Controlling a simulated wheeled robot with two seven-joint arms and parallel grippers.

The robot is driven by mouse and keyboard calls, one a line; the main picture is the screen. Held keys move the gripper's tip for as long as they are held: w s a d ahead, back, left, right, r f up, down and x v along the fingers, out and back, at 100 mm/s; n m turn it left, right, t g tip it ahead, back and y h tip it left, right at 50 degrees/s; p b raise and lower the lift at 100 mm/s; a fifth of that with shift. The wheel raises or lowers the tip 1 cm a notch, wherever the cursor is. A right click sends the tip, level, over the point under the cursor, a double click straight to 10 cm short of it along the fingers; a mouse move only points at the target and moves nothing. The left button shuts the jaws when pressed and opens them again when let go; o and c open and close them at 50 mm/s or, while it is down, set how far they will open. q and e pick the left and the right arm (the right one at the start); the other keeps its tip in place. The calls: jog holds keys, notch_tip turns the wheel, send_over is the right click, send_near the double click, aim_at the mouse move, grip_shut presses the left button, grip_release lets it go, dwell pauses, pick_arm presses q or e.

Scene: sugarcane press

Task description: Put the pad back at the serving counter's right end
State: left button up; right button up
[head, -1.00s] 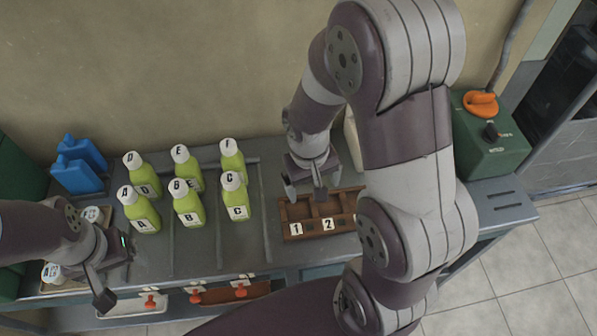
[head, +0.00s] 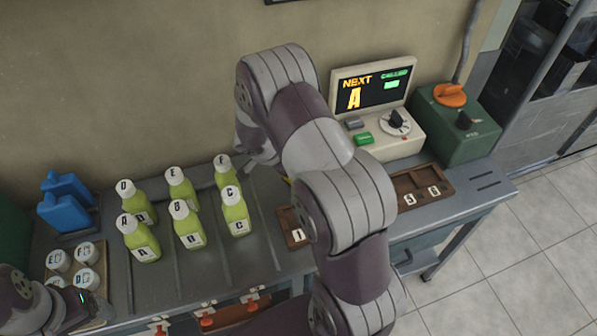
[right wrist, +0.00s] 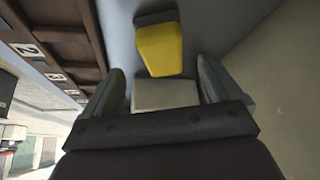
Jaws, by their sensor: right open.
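A yellow block (right wrist: 160,48), which may be the pad, lies on a grey surface just ahead of my right gripper (right wrist: 162,72) in the right wrist view. A pale grey block (right wrist: 165,93) shows between the open fingers, nearer the palm; I cannot tell whether it belongs to the yellow one. The fingers are apart and do not visibly grip anything. In the head view my right arm hides most of this spot; only a sliver of yellow (head: 287,180) shows. My left gripper (head: 88,312) is at the lower left, its fingers unclear. The serving counter (head: 450,212) runs along the wall.
Several green bottles (head: 140,240) with lettered caps stand left of my right arm. A numbered brown tray (head: 428,180) lies partly behind that arm. A console (head: 385,137) reading "NEXT A" and a green box (head: 455,130) stand to the right. Lidded cups (head: 86,280) and blue containers (head: 65,205) are at left.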

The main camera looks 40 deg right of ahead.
jog(key=p+x, duration=0.1)
jog(key=x, duration=0.5)
jog(key=shift+w+d, duration=0.2)
jog(key=shift+d, duration=0.1)
jog(key=shift+r, duration=0.1)
jog(key=shift+c, duration=1.3)
jog(key=c, duration=1)
notch_tip(320, 180, up, 4)
jog(key=shift+r, duration=0.1)
jog(key=shift+s+d+r, duration=0.95)
jog(key=shift+s+r, duration=0.6)
jog(key=shift+s, duration=0.15)
jog(key=shift+s+d+r, duration=0.95)
jog(key=shift+s+r, duration=0.6)
jog(key=shift+s, duration=0.2)
jog(key=shift+s+d+r, duration=0.95)
jog(key=shift+s+r, duration=0.6)
jog(key=shift+s, duration=0.15)
